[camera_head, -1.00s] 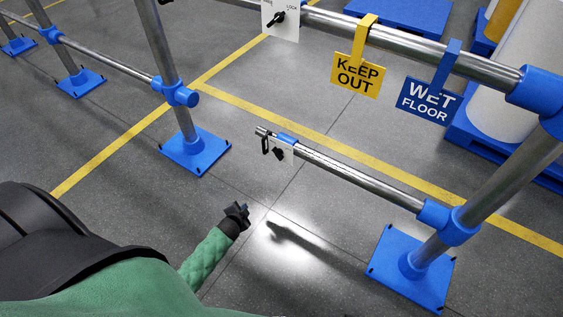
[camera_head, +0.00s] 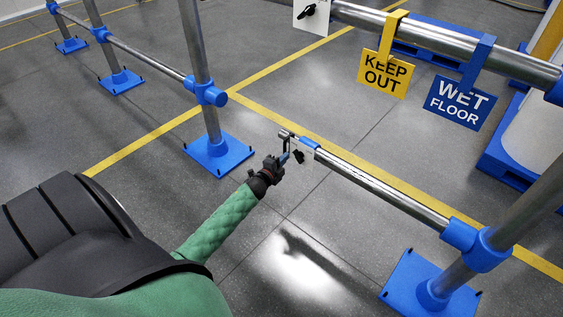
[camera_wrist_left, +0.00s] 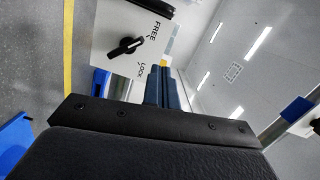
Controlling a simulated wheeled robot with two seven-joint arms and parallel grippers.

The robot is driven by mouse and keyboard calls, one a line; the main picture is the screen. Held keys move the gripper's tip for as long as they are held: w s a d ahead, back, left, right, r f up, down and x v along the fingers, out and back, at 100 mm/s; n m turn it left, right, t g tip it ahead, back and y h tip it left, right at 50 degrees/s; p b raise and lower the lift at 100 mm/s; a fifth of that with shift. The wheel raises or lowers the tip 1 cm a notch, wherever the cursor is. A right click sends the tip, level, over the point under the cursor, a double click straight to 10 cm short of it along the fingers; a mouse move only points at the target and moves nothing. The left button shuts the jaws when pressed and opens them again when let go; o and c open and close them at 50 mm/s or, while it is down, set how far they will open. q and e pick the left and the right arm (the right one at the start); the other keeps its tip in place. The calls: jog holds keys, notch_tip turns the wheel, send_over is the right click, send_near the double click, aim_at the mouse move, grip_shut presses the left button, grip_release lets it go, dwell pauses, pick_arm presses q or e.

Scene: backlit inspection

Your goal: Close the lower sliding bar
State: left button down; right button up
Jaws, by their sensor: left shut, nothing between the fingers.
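The lower sliding bar (camera_head: 385,190) is a metal tube running from a blue collar (camera_head: 465,243) on the right post. Its free left end (camera_head: 286,135) stands apart from the blue collar (camera_head: 207,92) on the left post, leaving a gap. My left gripper (camera_head: 281,161) is shut and empty, right by that free end, and partly hides the small plate and black knob (camera_head: 298,157) there. I cannot tell whether it touches. In the left wrist view, the shut blue-grey fingers (camera_wrist_left: 166,88) appear beside a white plate (camera_wrist_left: 112,25) marked FREE and LOCK, with a black knob (camera_wrist_left: 126,46).
An upper bar (camera_head: 440,42) carries a yellow KEEP OUT sign (camera_head: 385,74), a blue WET FLOOR sign (camera_head: 459,103) and another white plate (camera_head: 312,16). Blue post feet (camera_head: 232,153) stand on the grey floor. The floor between the posts is clear.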

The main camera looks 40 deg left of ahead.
aim_at(285, 146)
pick_arm(q)
jog(key=w, duration=0.6)
jog(key=shift+a+f, duration=0.1)
jog(key=shift+a, duration=0.05)
jog(key=shift+w+a+f, duration=0.1)
jog(key=shift+w+a, duration=0.1)
jog(key=shift+a, duration=0.4)
jog(key=shift+w+a+f, duration=0.1)
jog(key=shift+w+a, duration=0.05)
jog(key=shift+a, duration=0.4)
jog(key=shift+w+a+f+p, duration=0.1)
jog(key=shift+a+p, duration=0.05)
jog(key=shift+a, duration=0.25)
jog(key=shift+w+a+f+p, duration=0.1)
jog(key=shift+a+p, duration=0.05)
jog(key=shift+a, duration=0.25)
pick_arm(e)
notch_tip(285, 146, up, 3)
jog(key=shift+w+f, duration=0.1)
jog(key=shift+w, duration=0.05)
